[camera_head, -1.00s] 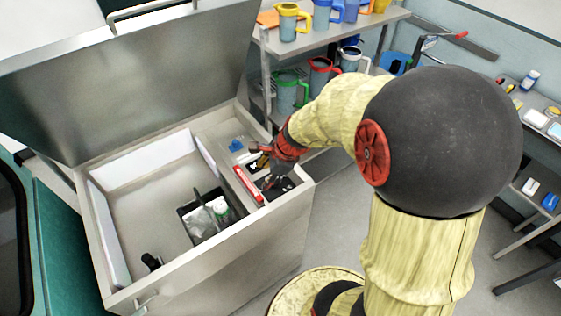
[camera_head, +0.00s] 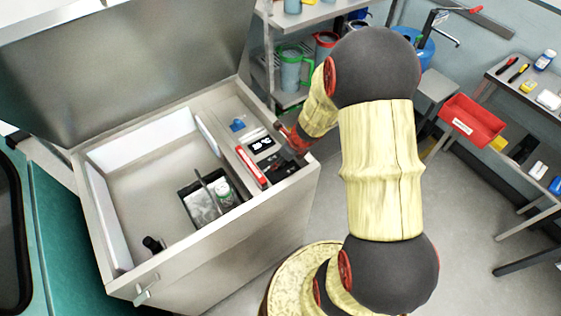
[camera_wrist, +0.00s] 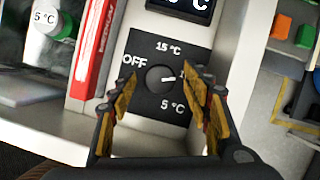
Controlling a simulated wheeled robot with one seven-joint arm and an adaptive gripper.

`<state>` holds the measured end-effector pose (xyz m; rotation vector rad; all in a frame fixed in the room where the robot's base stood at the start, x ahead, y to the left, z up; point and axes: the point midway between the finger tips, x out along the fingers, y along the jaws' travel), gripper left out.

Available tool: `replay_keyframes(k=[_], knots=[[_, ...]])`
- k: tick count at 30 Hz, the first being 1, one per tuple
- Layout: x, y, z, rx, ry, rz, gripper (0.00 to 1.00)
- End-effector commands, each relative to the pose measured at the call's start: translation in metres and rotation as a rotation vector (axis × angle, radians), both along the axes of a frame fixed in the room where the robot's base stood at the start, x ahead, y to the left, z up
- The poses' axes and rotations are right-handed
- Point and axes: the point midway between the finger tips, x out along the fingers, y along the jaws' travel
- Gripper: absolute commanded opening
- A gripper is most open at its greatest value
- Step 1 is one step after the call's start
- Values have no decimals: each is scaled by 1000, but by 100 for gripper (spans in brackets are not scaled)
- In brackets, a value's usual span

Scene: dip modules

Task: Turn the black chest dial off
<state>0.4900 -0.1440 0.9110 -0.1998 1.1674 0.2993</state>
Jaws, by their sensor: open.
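The black dial (camera_wrist: 160,76) sits on a black panel (camera_wrist: 150,97) marked OFF at left, 15 °C at top and 5 °C at bottom in the wrist view. A label at the right is mostly hidden by a finger. The dial's white pointer points right, away from OFF. My gripper (camera_wrist: 160,74) is open, with one fingertip on each side of the dial in the picture; I cannot tell whether they touch the panel. In the head view the panel (camera_head: 283,167) lies at the chest's right end, partly behind my gripper (camera_head: 288,158).
The chest (camera_head: 225,232) stands open, its lid (camera_head: 130,70) raised at the back. A display (camera_head: 263,146) sits beside the panel, and a red thermometer-like strip (camera_head: 250,165) runs alongside. A black tray (camera_head: 190,209) with items lies inside. A red bin (camera_head: 472,120) is at right.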

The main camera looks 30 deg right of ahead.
Motion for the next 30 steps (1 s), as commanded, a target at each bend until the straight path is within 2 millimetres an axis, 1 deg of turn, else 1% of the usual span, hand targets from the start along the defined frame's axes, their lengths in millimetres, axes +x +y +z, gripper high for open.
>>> replay_keyframes(k=[8, 9, 30], knots=[[1, 0, -1, 0, -1, 0, 49], [1, 0, -1, 0, -1, 0, 47], [1, 0, -1, 0, -1, 0, 8]])
